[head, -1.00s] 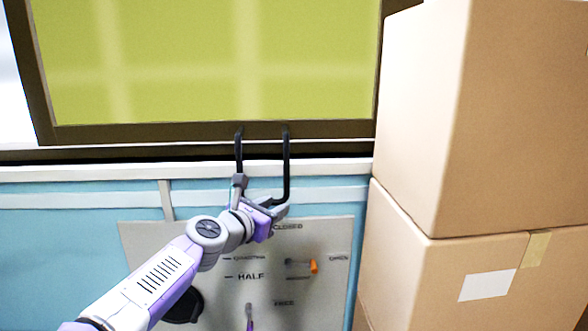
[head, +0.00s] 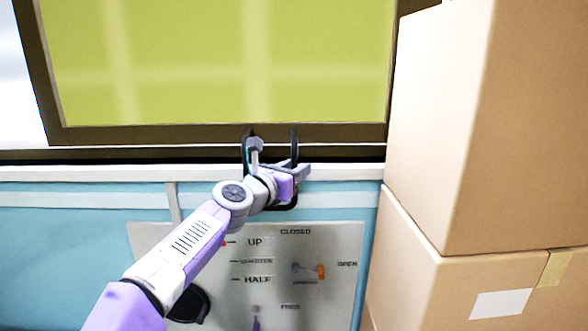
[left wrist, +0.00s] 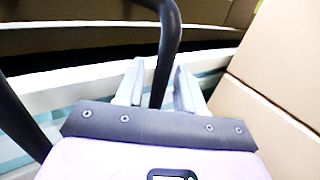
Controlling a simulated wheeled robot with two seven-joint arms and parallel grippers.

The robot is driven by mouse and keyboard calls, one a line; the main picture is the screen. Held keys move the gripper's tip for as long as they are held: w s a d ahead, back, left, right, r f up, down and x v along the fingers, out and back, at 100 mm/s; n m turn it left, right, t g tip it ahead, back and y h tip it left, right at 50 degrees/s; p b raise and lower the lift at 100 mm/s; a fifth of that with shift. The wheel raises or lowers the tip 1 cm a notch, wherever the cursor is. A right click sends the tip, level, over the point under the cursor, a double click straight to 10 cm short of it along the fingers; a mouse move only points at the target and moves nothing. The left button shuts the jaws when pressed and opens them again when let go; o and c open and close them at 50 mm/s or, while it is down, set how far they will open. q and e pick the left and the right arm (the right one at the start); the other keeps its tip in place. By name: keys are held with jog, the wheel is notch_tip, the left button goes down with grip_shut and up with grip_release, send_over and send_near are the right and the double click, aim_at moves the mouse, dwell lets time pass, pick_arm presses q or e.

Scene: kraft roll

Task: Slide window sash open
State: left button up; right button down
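The window sash (head: 210,75) has a yellow-green pane in a dark brown frame and fills the top of the head view. A black U-shaped pull handle (head: 294,145) hangs from its bottom rail. My left gripper (head: 281,156) is at the handle, in front of the sill. In the left wrist view, one upright bar of the handle (left wrist: 165,60) passes between my left gripper's fingers (left wrist: 159,88). The fingers are apart, with a narrow gap beside the bar. The handle's other bar (left wrist: 18,115) is left of the fingers. My right gripper is not in view.
Stacked cardboard boxes (head: 460,130) stand close on the right, beside the window's right edge. A grey panel (head: 340,285) with labels and an orange-tipped lever (head: 308,270) is on the blue wall below. A white sill (head: 90,175) runs under the window.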

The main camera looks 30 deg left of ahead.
pick_arm(q)
jog(key=shift+w+f, duration=0.1)
grip_shut()
dwell(1.2)
